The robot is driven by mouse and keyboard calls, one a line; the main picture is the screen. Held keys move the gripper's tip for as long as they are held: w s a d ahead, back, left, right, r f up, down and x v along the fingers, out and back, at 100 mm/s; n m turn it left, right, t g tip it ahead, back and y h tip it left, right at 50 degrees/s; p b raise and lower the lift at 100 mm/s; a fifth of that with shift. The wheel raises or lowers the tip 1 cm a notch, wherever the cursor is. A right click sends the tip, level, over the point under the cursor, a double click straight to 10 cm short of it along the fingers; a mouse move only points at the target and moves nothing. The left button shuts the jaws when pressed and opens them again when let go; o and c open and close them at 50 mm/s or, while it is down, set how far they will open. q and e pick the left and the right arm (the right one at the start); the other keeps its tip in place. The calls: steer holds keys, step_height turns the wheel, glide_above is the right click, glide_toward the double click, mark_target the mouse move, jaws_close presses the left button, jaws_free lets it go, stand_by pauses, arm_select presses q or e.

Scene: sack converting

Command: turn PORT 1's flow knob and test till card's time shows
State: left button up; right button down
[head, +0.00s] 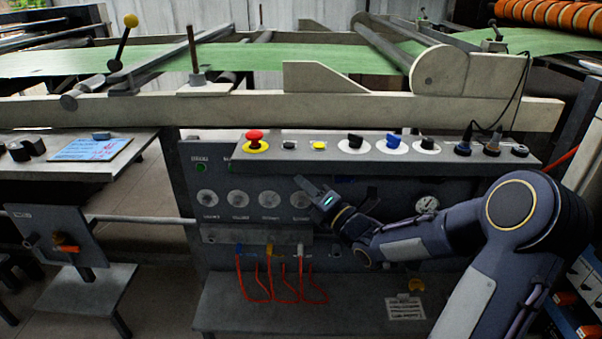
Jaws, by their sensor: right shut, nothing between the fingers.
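A grey panel (225,165) under the machine's beam carries a row of round white dials (238,198), with small labels that I cannot read. Below them is a strip (225,234) with small fittings and red tubes (262,285). I cannot tell which fitting is PORT 1's flow knob. My right gripper (302,182) is shut and empty, in front of the panel by the rightmost dial (298,199). I cannot tell whether it touches anything. Neither is legible. My left gripper is out of view.
A control box (300,158) with a red emergency button (255,139), black and blue knobs overhangs the panel. A green web (300,57) runs above. A small pressure gauge (427,205) sits beyond my right forearm. A grey shelf (240,318) juts out below the tubes.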

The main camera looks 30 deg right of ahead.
steer(key=s, duration=0.1)
steer(key=s+a+b, duration=0.1)
steer(key=shift+s+a, duration=0.3)
stand_by(0.4)
